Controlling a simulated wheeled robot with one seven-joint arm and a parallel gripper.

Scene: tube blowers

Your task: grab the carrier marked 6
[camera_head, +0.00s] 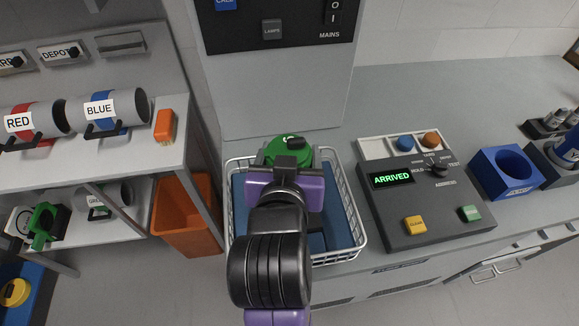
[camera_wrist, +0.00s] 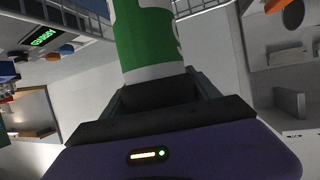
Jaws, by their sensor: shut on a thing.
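The carrier (camera_head: 279,149) has a green top with a pale mark that is mostly covered, so I cannot read the whole number. It stands in or just above the white wire basket (camera_head: 349,205). My gripper (camera_head: 290,162) reaches over the basket and is shut on the carrier. In the wrist view, the carrier (camera_wrist: 146,40) shows a green band with part of a white marking and a white lower part. It sits between the fingers of my gripper (camera_wrist: 158,88). My arm hides much of the basket and the carrier's lower side.
A dark control box (camera_head: 425,205) reading ARRIVED stands right of the basket. A shelf at left holds the RED carrier (camera_head: 45,120) and BLUE carrier (camera_head: 128,106). An orange bin (camera_head: 187,232) is below. A blue holder (camera_head: 505,172) stands at right. Bare counter lies behind.

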